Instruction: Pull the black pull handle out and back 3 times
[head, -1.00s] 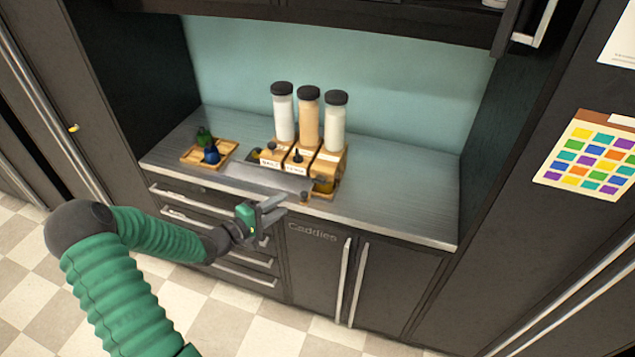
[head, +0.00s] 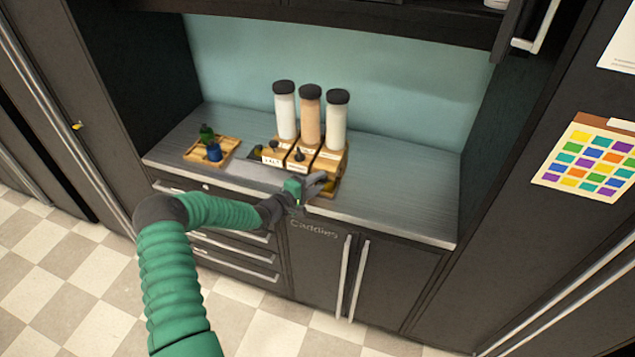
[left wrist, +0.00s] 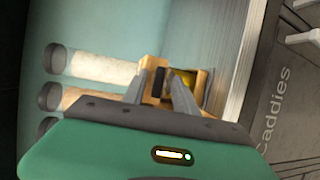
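A wooden dispenser (head: 329,161) with three tall black-capped tubes stands on the counter; the tubes hold white, tan and white contents. Small dark knobs show on the left and middle units. My left gripper (head: 320,181) is at the front of the right unit and hides its lower front in the head view. In the left wrist view, a black pull handle (left wrist: 158,80) shows between the two grey fingers, which are apart. I cannot tell whether either finger touches it. My right gripper is not in view.
A wooden tray (head: 226,148) with a green and a blue bottle stands left of the dispenser on the grey counter (head: 400,205). The counter right of the dispenser is clear. Drawers and a cabinet marked Caddies (head: 312,250) lie below.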

